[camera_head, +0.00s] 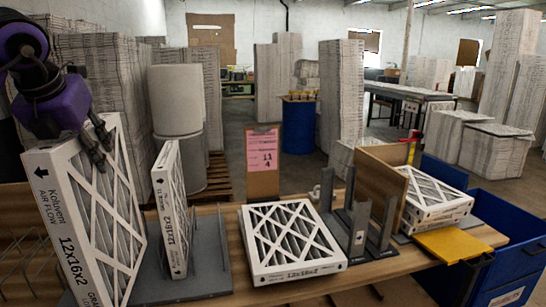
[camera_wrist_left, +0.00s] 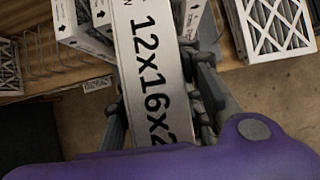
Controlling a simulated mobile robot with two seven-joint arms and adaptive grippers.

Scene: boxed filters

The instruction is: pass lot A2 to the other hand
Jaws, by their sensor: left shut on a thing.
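My left gripper (camera_head: 98,145) is shut on a white-framed pleated filter (camera_head: 75,215) marked Kolvent, AIR FLOW and 12x16x2. The filter is held upright at the left end of the bench. In the left wrist view, the fingers (camera_wrist_left: 160,105) lie on either side of the filter's printed edge (camera_wrist_left: 158,70). A second upright filter (camera_head: 170,208) stands just right of it. Another 12x16x2 filter (camera_head: 291,240) lies flat on the bench. No lot A2 marking is legible, so I cannot tell which filter it names. My right gripper is not in view.
A grey upright-post rack (camera_head: 358,230) and a wooden board (camera_head: 382,178) stand right of the flat filter. Stacked filters (camera_head: 436,196), a yellow plate (camera_head: 452,243) and blue bins (camera_head: 512,238) are at the right. A pink sheet on a board (camera_head: 263,160) stands at the back edge.

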